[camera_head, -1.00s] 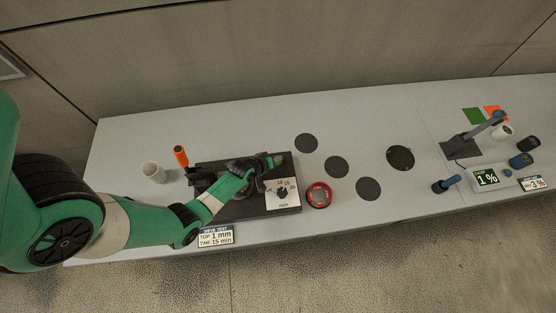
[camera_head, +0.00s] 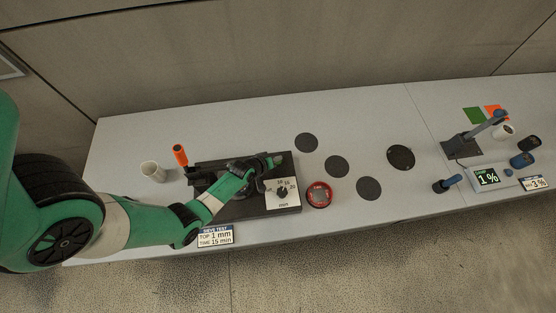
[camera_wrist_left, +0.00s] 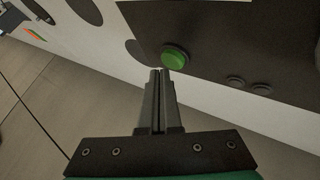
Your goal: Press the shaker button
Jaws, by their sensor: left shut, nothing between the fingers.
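The green shaker button (camera_head: 278,160) sits on the dark shaker base (camera_head: 225,208), near its back right corner. In the left wrist view the button (camera_wrist_left: 175,56) is a raised green disc on the dark surface. My left gripper (camera_head: 268,163) is shut and empty, reaching over the base from the left. In the left wrist view its closed fingertips (camera_wrist_left: 159,74) are just beside and below the button; I cannot tell whether they touch it. My left arm hides much of the shaker. My right gripper is not in view.
A white dial panel (camera_head: 272,205) is on the base's right side, with a red round timer (camera_head: 319,195) beside it. A white cup (camera_head: 153,172) and orange-handled tool (camera_head: 181,156) stand left. Several dark discs lie right. A sign (camera_head: 215,237) is at the front edge.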

